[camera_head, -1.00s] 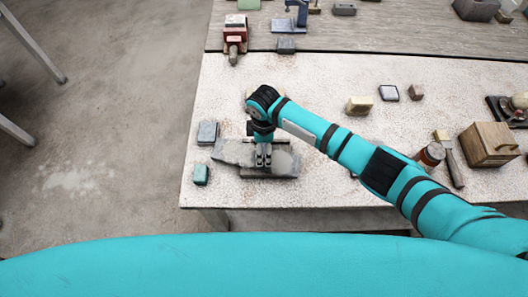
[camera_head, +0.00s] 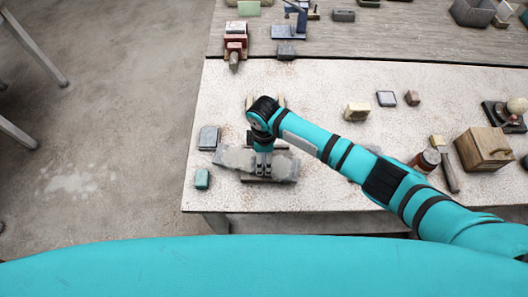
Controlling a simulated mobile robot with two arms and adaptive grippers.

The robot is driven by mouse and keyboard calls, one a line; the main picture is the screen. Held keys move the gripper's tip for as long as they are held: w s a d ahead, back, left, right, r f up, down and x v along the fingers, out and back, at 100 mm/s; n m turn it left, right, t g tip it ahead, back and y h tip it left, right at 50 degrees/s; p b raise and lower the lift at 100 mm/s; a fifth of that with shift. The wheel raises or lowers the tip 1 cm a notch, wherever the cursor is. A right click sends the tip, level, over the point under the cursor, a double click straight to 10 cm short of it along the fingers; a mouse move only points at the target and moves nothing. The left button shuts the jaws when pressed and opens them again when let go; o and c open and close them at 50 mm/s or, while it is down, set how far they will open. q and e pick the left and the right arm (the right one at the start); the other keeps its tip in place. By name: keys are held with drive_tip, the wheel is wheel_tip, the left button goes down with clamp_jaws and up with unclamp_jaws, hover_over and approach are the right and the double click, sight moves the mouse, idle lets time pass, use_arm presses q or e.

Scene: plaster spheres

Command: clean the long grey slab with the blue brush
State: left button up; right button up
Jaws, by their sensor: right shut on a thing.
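The long grey slab (camera_head: 234,157) lies near the front left of the pale table, with a rough, patchy top. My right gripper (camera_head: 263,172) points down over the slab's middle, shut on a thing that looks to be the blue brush. The fingers and wrist hide most of the brush, so its shape and its exact contact with the slab cannot be made out. My arm also covers part of the slab's far edge. My left gripper is not in view.
A blue-grey block (camera_head: 208,138) and a teal block (camera_head: 202,178) sit close to the slab's left end. A wooden box (camera_head: 484,149), a jar and small blocks stand to the right. The pale table's (camera_head: 330,205) front strip is clear.

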sight(279, 173)
drive_tip(key=shift+d, duration=0.1)
drive_tip(key=shift+s+d+f, duration=0.1)
drive_tip(key=shift+s+d, duration=0.1)
drive_tip(key=shift+d, duration=0.6)
drive_tip(key=shift+s+d+r, duration=0.1)
drive_tip(key=shift+s+d, duration=0.05)
drive_tip(key=shift+d, duration=0.6)
drive_tip(key=shift+s+d+f, duration=0.1)
drive_tip(key=shift+s+d, duration=0.1)
drive_tip(key=shift+d, duration=0.6)
drive_tip(key=shift+f+b, duration=0.3)
drive_tip(key=shift+f, duration=0.3)
drive_tip(key=shift+s, duration=0.1)
drive_tip(key=shift+s+r+p, duration=0.15)
drive_tip(key=shift+s+p, duration=0.15)
drive_tip(key=shift+s, duration=0.75)
